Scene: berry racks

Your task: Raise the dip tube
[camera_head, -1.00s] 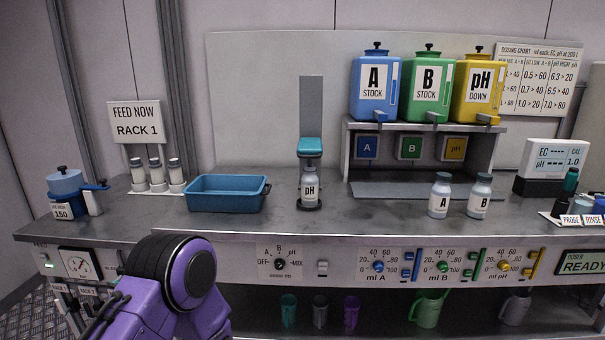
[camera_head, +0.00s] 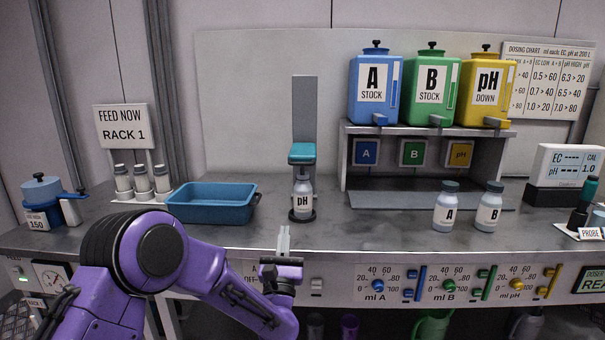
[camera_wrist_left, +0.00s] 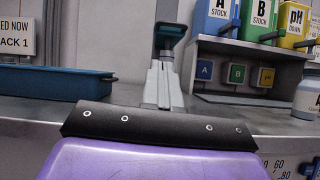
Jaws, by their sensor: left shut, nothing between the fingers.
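A stand with a grey upright plate (camera_head: 305,107) and a teal head (camera_head: 302,153) rises from the bench. A bottle labelled pH (camera_head: 302,202) stands upright on the stand's dark base, under the teal head. I cannot make out a dip tube apart from the head and bottle. My left gripper (camera_head: 283,238) is shut and empty, in front of and below the pH bottle, near the bench's front edge. In the left wrist view its fingers (camera_wrist_left: 164,82) point toward the stand and hide the bottle; the teal head (camera_wrist_left: 169,31) shows just above them. My right gripper is not in view.
A blue tray (camera_head: 212,215) lies left of the stand. Bottles A (camera_head: 446,212) and B (camera_head: 488,212) stand to the right, before the shelf (camera_head: 350,165) with stock tanks. Knobs and sliders line the front panel (camera_head: 335,290). The bench between tray and stand is clear.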

